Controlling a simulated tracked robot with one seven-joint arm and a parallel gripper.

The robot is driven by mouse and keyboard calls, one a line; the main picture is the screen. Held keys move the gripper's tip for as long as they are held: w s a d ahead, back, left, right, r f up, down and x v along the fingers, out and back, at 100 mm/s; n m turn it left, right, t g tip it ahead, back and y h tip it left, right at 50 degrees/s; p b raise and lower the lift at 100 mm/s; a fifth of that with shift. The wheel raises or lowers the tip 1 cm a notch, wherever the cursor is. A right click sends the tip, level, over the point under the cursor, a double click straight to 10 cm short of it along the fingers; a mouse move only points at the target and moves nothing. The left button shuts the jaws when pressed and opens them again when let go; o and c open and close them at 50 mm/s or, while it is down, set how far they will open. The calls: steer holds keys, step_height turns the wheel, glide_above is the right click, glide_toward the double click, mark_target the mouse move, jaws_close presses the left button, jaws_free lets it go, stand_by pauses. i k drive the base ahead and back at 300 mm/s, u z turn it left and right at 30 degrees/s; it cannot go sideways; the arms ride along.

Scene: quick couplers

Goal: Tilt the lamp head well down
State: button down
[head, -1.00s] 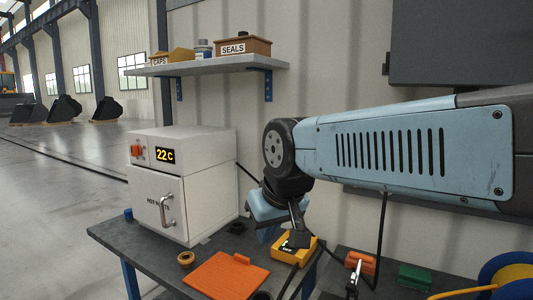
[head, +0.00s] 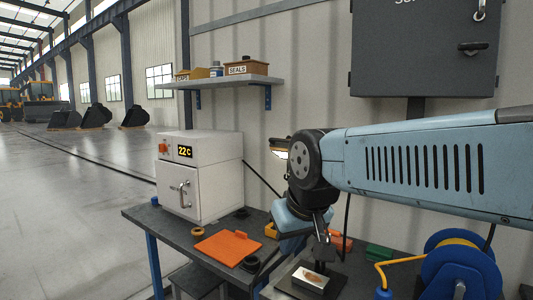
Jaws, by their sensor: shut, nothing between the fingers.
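The lamp head (head: 281,148) shows in the head view just left of my wrist joint, with a dark shell and a bright lit underside. My arm hides the rest of it and most of whatever carries it. My gripper (head: 321,252) points down over the bench, below and to the right of the lamp head and apart from it. Its dark fingers are shut with nothing between them. Below it, a dark plate holds a pale piece with a brown patch (head: 312,279), brightly lit.
A white oven (head: 215,203) stands on the bench at left, an orange plate (head: 228,246) before it. A blue cable reel (head: 455,270) with yellow hose is at right. A shelf (head: 222,82) and a grey cabinet (head: 425,50) are on the wall.

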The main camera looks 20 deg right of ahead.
mark_target(279, 145)
steer(key=u, duration=0.25)
steer(key=k, duration=0.1)
steer(key=u, duration=0.05)
steer(key=i, duration=1)
